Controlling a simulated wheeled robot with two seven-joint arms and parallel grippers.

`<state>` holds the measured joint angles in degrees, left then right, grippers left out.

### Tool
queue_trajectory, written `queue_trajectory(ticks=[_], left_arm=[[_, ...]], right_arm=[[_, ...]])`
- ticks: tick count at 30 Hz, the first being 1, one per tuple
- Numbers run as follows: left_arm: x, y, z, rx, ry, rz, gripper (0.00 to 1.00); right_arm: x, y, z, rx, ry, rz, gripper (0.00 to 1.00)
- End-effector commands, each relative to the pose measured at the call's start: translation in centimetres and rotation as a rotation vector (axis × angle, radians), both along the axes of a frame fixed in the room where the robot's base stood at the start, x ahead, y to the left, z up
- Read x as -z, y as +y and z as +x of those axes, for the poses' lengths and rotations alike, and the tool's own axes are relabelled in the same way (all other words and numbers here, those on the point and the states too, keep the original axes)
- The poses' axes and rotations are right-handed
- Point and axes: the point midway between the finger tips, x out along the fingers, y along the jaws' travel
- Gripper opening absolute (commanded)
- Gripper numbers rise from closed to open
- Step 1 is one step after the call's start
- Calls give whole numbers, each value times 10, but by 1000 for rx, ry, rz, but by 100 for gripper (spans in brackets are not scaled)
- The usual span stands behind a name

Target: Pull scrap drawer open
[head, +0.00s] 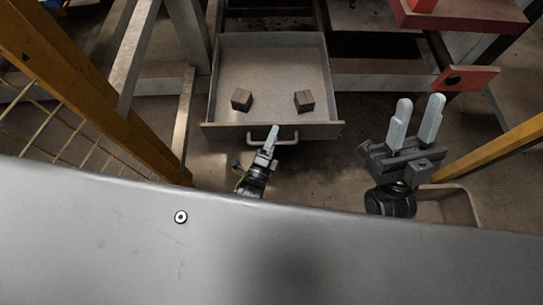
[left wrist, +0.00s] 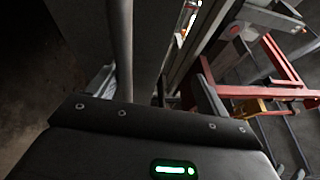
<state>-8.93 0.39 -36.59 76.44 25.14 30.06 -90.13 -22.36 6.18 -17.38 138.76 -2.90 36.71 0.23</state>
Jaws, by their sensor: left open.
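The grey scrap drawer (head: 325,131) stands pulled out of its frame in the head view, with its inside visible. Two brown blocks, one on the left (head: 241,99) and one on the right (head: 304,100), lie in it. The bar handle (head: 288,136) is on its front; in the left wrist view a grey bar (left wrist: 120,45), apparently this handle, runs down to the fingers. My left gripper (head: 273,138) is at the handle, its fingers open; whether they touch the bar is unclear. My right gripper (head: 415,120) is open and empty, to the right of the drawer.
A tan bin (head: 458,204) stands on the floor beside my right gripper. A yellow post with mesh (head: 85,90) is on the left, and another yellow bar (head: 500,145) on the right. Red parts (head: 465,16) are at the upper right. Floor between drawer and right gripper is clear.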

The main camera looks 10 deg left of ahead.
Motion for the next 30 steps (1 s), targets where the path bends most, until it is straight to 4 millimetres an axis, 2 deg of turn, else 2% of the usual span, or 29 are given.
queue_trajectory(ticks=[1,2,3,8,17,18,19,20,24,30], left_arm=[[-27,1,-1,-9,-37,-9,68],[-32,1,-4,-10,-38,-9,77],[-38,1,-9,-11,-38,-9,82],[-65,0,-27,-18,-42,-5,82],[-92,-11,-91,-13,-36,-8,82],[-94,-14,-97,-9,-35,-9,70],[-96,-15,-101,-8,-36,-10,47],[-96,-15,-104,-7,-34,-9,34],[-96,-17,-114,-4,-30,-8,34],[-94,-15,-119,-7,-28,-6,34]], right_arm=[[-6,6,5,-16,60,-28,36],[-5,11,9,-24,99,-46,36],[-3,16,14,-36,151,-71,36],[11,37,27,-79,355,-177,36],[43,65,33,-135,660,-348,36],[47,67,33,-139,687,-364,36],[51,66,34,-136,708,-372,36],[54,65,35,-131,729,-380,36],[66,64,38,-122,790,-406,36],[72,63,39,-118,813,-415,36]])
